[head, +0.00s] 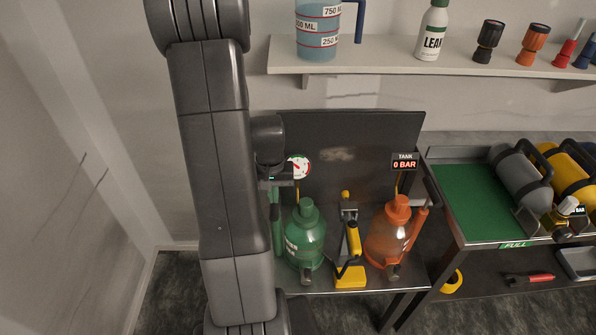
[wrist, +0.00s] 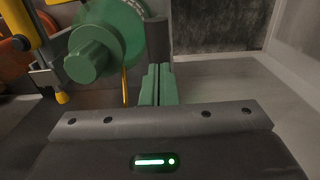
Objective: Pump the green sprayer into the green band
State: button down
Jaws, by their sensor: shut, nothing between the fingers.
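The green sprayer (head: 306,240) stands upright on the bench just right of my arm in the head view. Part of its round green body and a knob (wrist: 92,62) show at upper left in the wrist view. My gripper (wrist: 160,85) is shut and empty, its fingers together, beside the sprayer. A dark upright cylinder (wrist: 157,38) shows just beyond the fingertips; I cannot tell whether they touch.
A yellow hand pump (head: 350,250) and an orange sprayer (head: 390,236) stand right of the green one. A shelf (head: 400,68) with bottles runs above. A green-topped bench (head: 470,205) with cylinders is at right.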

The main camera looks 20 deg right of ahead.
jog(key=shift+f, duration=0.65)
jog(key=shift+r+p, duration=1.7)
jog(key=shift+r, duration=1.05)
notch_tip(320, 180, up, 5)
jog(key=p, duration=0.3)
jog(key=shift+p, duration=0.3)
jog(key=shift+a, duration=0.1)
